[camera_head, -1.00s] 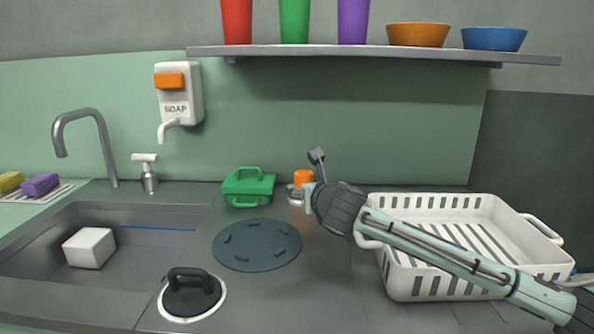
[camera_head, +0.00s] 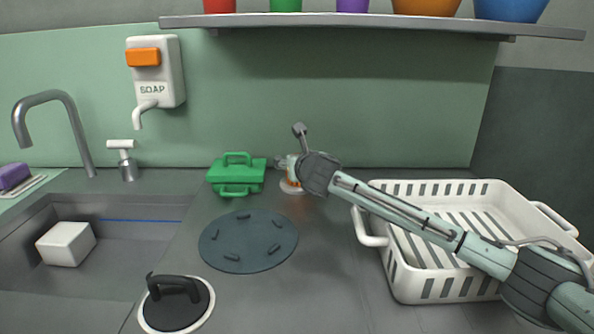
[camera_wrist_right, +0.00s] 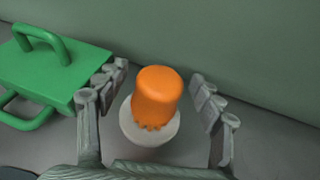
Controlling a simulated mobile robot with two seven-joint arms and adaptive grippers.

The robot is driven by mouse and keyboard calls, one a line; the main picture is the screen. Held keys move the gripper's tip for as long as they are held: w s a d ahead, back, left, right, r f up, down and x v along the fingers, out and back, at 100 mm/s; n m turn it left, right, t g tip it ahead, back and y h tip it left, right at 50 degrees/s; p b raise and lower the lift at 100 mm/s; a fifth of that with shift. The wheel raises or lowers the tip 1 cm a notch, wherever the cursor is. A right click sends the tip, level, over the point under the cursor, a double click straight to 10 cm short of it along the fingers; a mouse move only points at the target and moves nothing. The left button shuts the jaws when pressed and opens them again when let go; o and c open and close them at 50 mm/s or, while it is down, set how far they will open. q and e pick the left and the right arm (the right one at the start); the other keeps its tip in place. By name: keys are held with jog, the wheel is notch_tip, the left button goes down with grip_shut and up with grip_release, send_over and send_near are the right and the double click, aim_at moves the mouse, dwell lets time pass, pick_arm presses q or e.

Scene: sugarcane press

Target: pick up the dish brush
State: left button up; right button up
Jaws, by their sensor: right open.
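An orange knob-shaped piece on a round white base, apparently the dish brush (camera_wrist_right: 155,97), stands upright between the fingers of my right gripper (camera_wrist_right: 158,82) in the right wrist view. The fingers are open, one on each side of it, with gaps and no visible contact. In the head view, the dish brush (camera_head: 291,185) is at the back of the counter, largely hidden by my right gripper (camera_head: 288,163). Any bristles are out of sight. My left gripper is not in view.
A green lidded box (camera_head: 236,176) stands just left of the brush; it also fills the left of the right wrist view (camera_wrist_right: 50,75). A white slatted basket (camera_head: 440,290) sits under my right arm. A dark round mat (camera_head: 248,242) lies in front. The green wall (camera_head: 400,110) is close behind.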

jog(key=shift+w, duration=0.15)
jog(key=c, duration=1.3)
